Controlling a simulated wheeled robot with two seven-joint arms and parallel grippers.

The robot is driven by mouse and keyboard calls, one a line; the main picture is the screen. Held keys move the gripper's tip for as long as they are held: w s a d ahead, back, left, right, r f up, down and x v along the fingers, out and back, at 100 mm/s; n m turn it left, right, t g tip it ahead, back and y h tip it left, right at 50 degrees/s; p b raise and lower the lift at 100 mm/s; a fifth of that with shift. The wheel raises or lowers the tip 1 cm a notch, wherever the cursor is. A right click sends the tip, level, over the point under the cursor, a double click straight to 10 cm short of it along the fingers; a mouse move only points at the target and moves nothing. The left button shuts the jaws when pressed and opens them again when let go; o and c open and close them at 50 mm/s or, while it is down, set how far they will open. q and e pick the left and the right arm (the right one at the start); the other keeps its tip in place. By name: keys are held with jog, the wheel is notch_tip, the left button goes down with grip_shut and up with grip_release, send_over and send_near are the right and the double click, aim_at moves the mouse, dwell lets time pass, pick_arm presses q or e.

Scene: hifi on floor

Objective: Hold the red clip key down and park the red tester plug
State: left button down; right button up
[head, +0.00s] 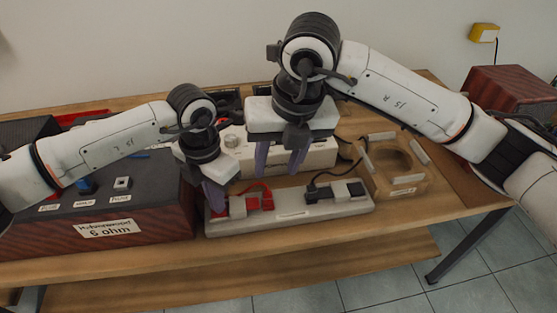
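A pale grey terminal board (293,213) lies near the table's front edge. On its left half is a red clip with a red key (267,199) and a grey block; on its right half is a black clip (348,189). A red lead (256,185) curves at the red clip; I cannot make out the red plug itself. My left gripper (216,196) points down at the board's left end, beside the red clip; its finger gap is not clear. My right gripper (279,172) is open, fingers pointing down, behind and above the red clip, with nothing seen between them.
A cream box (316,155) with a knob stands behind the board. A dark-red speaker box (150,221) labelled 6 ohm is at left. A wooden holder (412,186) with a round opening is at right. Another red-brown box (510,88) stands at far right.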

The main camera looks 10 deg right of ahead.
aim_at(265, 194)
pick_arm(q)
jog(key=shift+f, duration=0.1)
pick_arm(e)
jog(key=x, duration=1.1)
jog(key=shift+c, duration=0.4)
pick_arm(q)
jog(key=shift+s, duration=0.1)
pick_arm(e)
jog(key=shift+r, duration=0.1)
grip_shut()
jog(key=c, duration=0.8)
grip_release()
jog(key=shift+a, duration=0.1)
grip_shut()
jog(key=shift+t+y, duration=0.3)
jog(key=shift+a, duration=0.1)
jog(key=shift+s+a+r, duration=0.1)
jog(key=shift+r, duration=0.4)
